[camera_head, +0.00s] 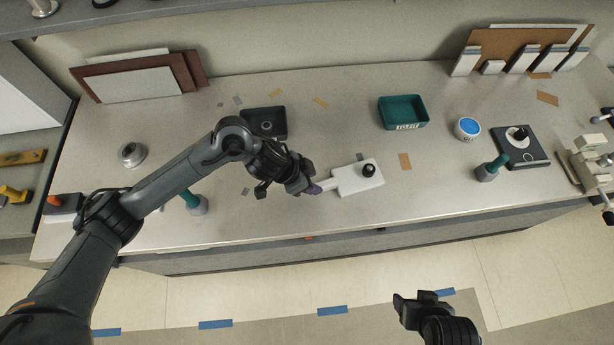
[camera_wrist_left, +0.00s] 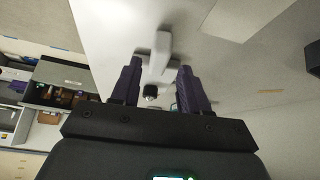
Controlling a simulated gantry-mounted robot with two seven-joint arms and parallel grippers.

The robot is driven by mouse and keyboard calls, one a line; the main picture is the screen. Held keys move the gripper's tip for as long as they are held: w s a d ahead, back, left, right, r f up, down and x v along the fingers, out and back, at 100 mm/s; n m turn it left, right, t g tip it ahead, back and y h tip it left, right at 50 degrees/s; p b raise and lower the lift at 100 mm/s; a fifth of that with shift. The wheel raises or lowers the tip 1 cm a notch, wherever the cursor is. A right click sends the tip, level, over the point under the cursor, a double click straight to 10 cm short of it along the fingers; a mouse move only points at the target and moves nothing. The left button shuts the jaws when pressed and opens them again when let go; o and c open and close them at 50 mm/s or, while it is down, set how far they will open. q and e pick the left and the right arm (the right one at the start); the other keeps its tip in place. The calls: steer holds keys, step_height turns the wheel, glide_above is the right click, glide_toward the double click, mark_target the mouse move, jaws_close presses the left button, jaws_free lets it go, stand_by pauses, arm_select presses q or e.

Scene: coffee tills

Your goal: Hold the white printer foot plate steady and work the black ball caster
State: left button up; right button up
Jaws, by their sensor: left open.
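The white foot plate (camera_head: 347,182) lies on the counter, its narrow tongue pointing left. The black ball caster (camera_head: 369,170) sits on its top near the far right corner. My left gripper (camera_head: 315,188) is at the tongue's left end. In the left wrist view its two purple fingers (camera_wrist_left: 158,88) are apart, with a pale grey-white piece (camera_wrist_left: 160,52) showing beyond the gap; I cannot tell if they touch it. My right gripper (camera_head: 408,303) is over the floor in front of the counter, away from the plate; its fingers are too dark to read.
A teal tray (camera_head: 403,124) stands behind the plate, and a black tray (camera_head: 265,134) is behind my left wrist. A blue-topped round tub (camera_head: 467,129), a green-handled tool (camera_head: 490,169) and a dark square base (camera_head: 534,155) stand right. The counter's front edge is close to the plate.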

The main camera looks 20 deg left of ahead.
mark_target(320, 185)
arm_select(q)
steer(key=shift+x, duration=2.45)
steer(key=shift+r, duration=0.1)
jaws_close()
steer(key=shift+o, duration=1.2)
jaws_free()
steer(key=shift+c, duration=0.4)
jaws_close()
